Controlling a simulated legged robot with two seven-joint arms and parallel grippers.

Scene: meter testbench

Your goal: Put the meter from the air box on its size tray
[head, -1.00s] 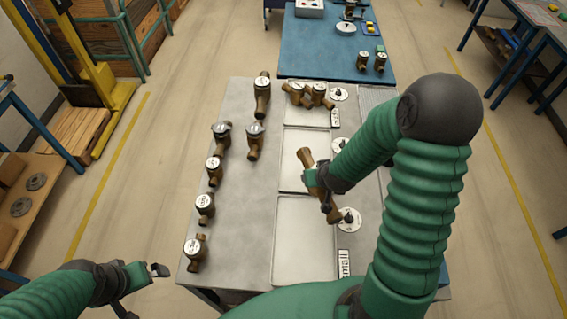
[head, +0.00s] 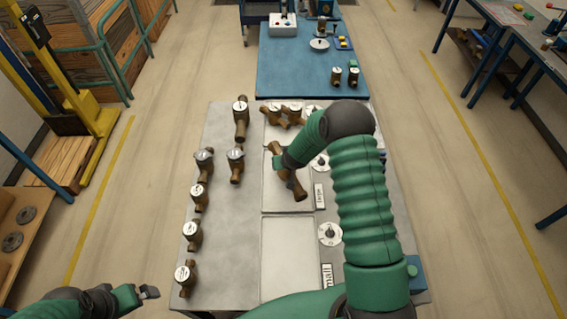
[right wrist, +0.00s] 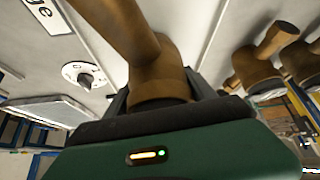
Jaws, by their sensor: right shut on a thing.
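My right gripper (head: 284,166) is shut on a brass meter (head: 299,187) and holds it tilted over the middle white tray (head: 300,206). Whether the meter touches the tray is unclear. The meter's brass body (right wrist: 155,62) fills the middle of the right wrist view between the jaws. A white label (head: 319,196) stands beside this tray; its visible end reads "ge" in the right wrist view (right wrist: 46,14). The near tray (head: 288,255) is empty. The far tray (head: 274,136) holds several brass meters (head: 292,113). My left gripper (head: 147,293) appears open and empty, off the bench's left side.
Several brass meters (head: 192,234) stand along the grey bench's left side. Round dials (head: 330,233) lie right of the trays. A blue table (head: 290,75) behind carries two meters (head: 344,75) and a white box (head: 283,25). No box is clearly labelled as air.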

